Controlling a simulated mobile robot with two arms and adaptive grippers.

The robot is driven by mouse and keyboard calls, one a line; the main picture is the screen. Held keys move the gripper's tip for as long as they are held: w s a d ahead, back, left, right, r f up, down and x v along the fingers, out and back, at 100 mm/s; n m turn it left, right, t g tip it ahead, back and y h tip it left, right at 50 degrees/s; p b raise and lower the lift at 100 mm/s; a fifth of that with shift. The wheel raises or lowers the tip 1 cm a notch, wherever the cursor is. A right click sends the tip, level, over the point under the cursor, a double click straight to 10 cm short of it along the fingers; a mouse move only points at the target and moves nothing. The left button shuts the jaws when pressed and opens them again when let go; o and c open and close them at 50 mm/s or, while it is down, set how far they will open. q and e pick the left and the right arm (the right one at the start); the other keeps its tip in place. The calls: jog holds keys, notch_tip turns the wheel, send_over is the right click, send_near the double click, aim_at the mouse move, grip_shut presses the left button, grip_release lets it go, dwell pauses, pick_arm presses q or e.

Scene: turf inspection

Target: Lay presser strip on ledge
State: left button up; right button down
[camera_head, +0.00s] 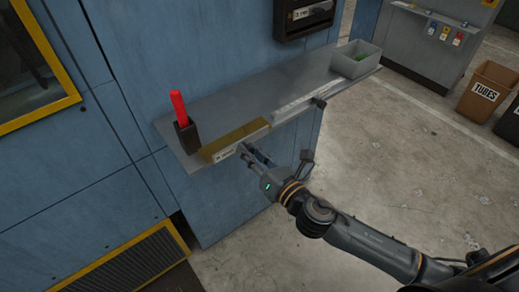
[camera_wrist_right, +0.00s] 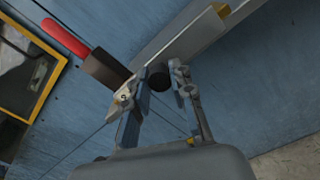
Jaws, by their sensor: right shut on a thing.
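The ledge (camera_head: 255,98) is a long grey shelf on a blue panel. The presser strip (camera_head: 237,139), brass-coloured on top with a pale labelled front face, is along its front edge at the left. I cannot tell whether it rests on the ledge or is just above it. My right gripper (camera_head: 246,153) is at its front side, shut on it. In the right wrist view the fingers (camera_wrist_right: 158,98) stand either side of a dark round part (camera_wrist_right: 160,77), against the strip's pale face (camera_wrist_right: 178,45). My left gripper is not in view.
A dark holder (camera_head: 187,136) with a red object (camera_head: 179,105) stands at the ledge's left end. Open floor is to the right.

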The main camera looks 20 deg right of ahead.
jog(key=c, duration=1.1)
grip_release()
jog(key=shift+o, duration=0.2)
jog(key=v, duration=1.3)
jog(key=w+d+f+m+g+h, duration=0.1)
jog(key=d+f+m+g+h, duration=0.15)
jog(key=f+m, duration=0.45)
jog(key=w+d+f+m+g+h, duration=0.1)
jog(key=d+f+m+h, duration=0.15)
jog(key=f, duration=0.95)
jog(key=s+d+f+m+g+h, duration=0.1)
jog(key=s+d+f+m+g, duration=0.2)
jog(key=f, duration=0.6)
jog(key=s+d+f+m+g, duration=0.1)
jog(key=s+f+m, duration=0.35)
jog(key=f, duration=0.45)
jog(key=s+a+f+m+g, duration=0.2)
jog(key=s+f+m+g, duration=0.2)
jog(key=s+f+m, duration=0.3)
jog(key=s+a+f+m+g, duration=0.2)
jog(key=s+f+m+g, duration=0.2)
jog(key=s+f+m, duration=0.4)
jog(key=s+f, duration=0.5)
jog(key=s, duration=0.6)
jog(key=shift+f, duration=0.2)
